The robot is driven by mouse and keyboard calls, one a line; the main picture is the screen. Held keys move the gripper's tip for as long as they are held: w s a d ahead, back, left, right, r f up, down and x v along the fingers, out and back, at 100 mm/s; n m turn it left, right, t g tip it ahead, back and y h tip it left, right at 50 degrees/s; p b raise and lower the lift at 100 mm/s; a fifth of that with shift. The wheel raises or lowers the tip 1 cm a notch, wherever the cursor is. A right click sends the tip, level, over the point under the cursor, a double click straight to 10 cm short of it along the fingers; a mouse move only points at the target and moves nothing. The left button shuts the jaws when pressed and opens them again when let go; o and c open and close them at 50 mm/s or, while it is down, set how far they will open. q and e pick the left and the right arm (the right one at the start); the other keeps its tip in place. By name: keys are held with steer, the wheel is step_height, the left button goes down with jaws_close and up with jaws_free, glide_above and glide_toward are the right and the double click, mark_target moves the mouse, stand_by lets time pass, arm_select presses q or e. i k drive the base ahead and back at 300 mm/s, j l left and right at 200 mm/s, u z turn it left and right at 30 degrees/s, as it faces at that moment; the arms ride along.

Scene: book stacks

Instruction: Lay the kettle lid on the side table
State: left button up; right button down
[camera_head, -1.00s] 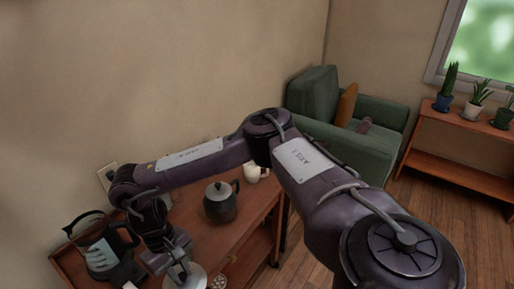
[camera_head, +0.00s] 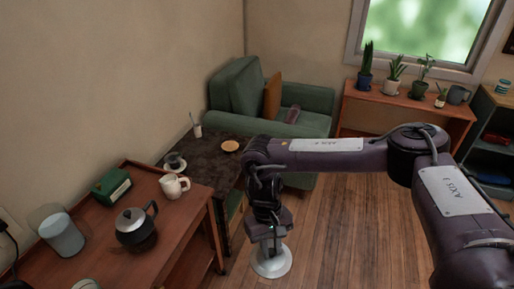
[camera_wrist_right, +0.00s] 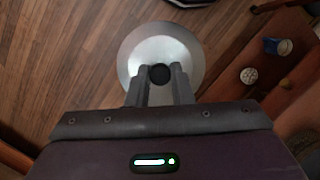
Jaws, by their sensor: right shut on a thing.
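The kettle lid (camera_head: 271,262) is a round silvery disc. In the right wrist view the lid (camera_wrist_right: 160,45) shows face-on with a black knob in its middle. My right gripper (camera_wrist_right: 160,77) is shut on that knob. In the head view the right gripper (camera_head: 267,236) points down and holds the lid level over the wooden floor, clear of both tables. The dark-topped side table (camera_head: 213,172) stands beside the armchair, behind and left of the gripper. My left gripper is not in view.
On the side table are a glass (camera_head: 175,162), a small white cup (camera_head: 197,130) and a round tan disc (camera_head: 230,146). A wooden counter (camera_head: 185,228) at left holds a dark kettle (camera_head: 136,229) and a white mug (camera_head: 174,186). A green armchair (camera_head: 295,125) stands behind.

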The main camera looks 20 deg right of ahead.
mark_target(217, 165)
steer(key=i+l+z, duration=0.15)
steer(key=z, duration=0.3)
steer(key=i+l+z, duration=0.2)
steer(key=z, duration=0.25)
steer(key=i+l+z, duration=0.25)
steer(key=z, duration=0.15)
steer(key=i+l+u, duration=0.15)
steer(key=i, duration=0.15)
steer(key=i+u, duration=0.15)
steer(key=i, duration=0.15)
steer(key=i+u, duration=0.15)
steer(key=u, duration=0.3)
steer(key=i+u, duration=0.1)
steer(key=u, duration=0.35)
steer(key=i+l+u, duration=0.1)
steer(key=u, duration=0.4)
steer(key=i+l+u, duration=0.1)
steer(key=u, duration=0.35)
steer(key=i+l+u, duration=0.1)
steer(key=u, duration=0.2)
steer(key=i+l+u, duration=0.2)
steer(key=u, duration=0.15)
